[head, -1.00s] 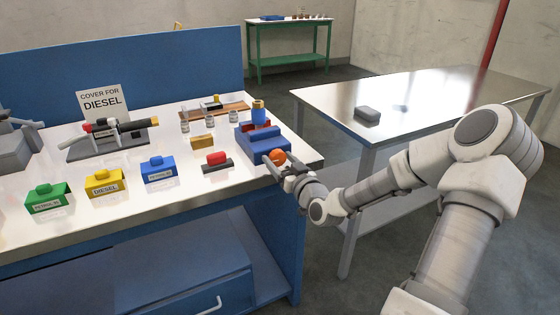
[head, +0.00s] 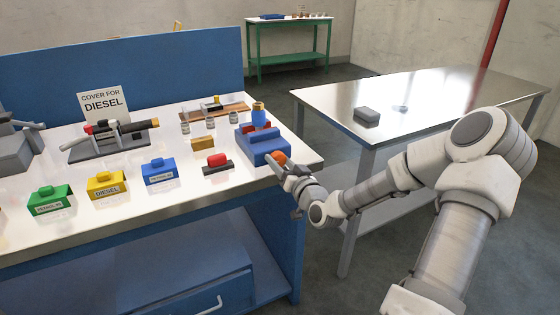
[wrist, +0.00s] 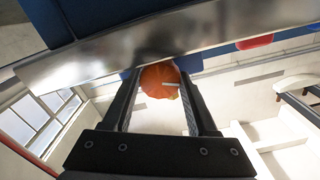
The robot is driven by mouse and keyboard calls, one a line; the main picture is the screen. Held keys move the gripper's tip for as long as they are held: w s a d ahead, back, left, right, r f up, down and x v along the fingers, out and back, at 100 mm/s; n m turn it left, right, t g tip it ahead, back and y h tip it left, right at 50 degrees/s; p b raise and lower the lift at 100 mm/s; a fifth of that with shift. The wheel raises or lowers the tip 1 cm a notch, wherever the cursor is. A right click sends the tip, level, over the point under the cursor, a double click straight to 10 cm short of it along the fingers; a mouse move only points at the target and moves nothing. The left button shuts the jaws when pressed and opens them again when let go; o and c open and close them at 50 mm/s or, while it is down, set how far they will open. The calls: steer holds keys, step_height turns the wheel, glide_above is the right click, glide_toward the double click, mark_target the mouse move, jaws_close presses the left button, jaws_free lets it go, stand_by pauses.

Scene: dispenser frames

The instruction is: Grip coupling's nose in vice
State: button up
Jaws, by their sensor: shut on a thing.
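The blue vice (head: 262,145) stands at the right front corner of the bench, with red jaws (head: 262,127) on top. The coupling, an upright piece with a brass-coloured top (head: 258,107), stands at the jaws. Its lower end is hidden, so I cannot tell how tightly the jaws hold it. An orange knob (head: 279,157) sits at the vice's near end. My gripper (head: 286,168) is shut on this knob. In the wrist view the knob (wrist: 160,88) sits between the two dark fingers (wrist: 158,105), and the coupling is not visible.
A red-topped block (head: 217,162), a yellow block (head: 202,143) and several glass jars (head: 210,122) stand left of the vice. Coloured covers (head: 105,185) line the bench front. A steel table (head: 420,95) with a grey box (head: 367,115) is at right, across a gap.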

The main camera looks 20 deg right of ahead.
steer(key=o, duration=1.4)
steer(key=s+p, duration=0.3)
steer(key=s, duration=0.2)
steer(key=s+p, duration=0.3)
steer(key=s, duration=0.3)
steer(key=s+p, duration=0.3)
steer(key=s, duration=0.3)
steer(key=shift+s+d, duration=0.2)
steer(key=shift+d, duration=0.1)
steer(key=shift+f, duration=0.1)
